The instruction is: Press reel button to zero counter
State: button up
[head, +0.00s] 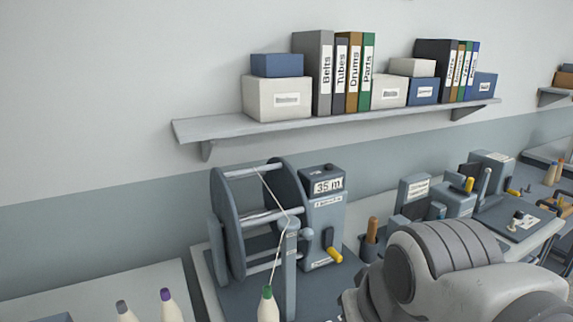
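The reel (228,232) stands on a dark base on the bench, with round dark flanges and pale crossbars. A grey-blue counter box (325,215) is at its right side, and its display (328,186) reads "35 m". A small dark raised piece (328,167) on top of the box looks like a button, but is too small to be sure. A crank with a yellow handle (335,255) is on the box's front. A pale thread runs from the reel past a post (291,270) to a green-tipped cone (267,305). My gripper is out of view; only my arm shows, lower right.
Two more cones (167,305) stand at the lower left. A dark holder with a brown-handled tool (371,240) stands right of the reel, near my arm. Other bench devices (455,200) are farther right. A wall shelf (230,126) with boxes and binders hangs above.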

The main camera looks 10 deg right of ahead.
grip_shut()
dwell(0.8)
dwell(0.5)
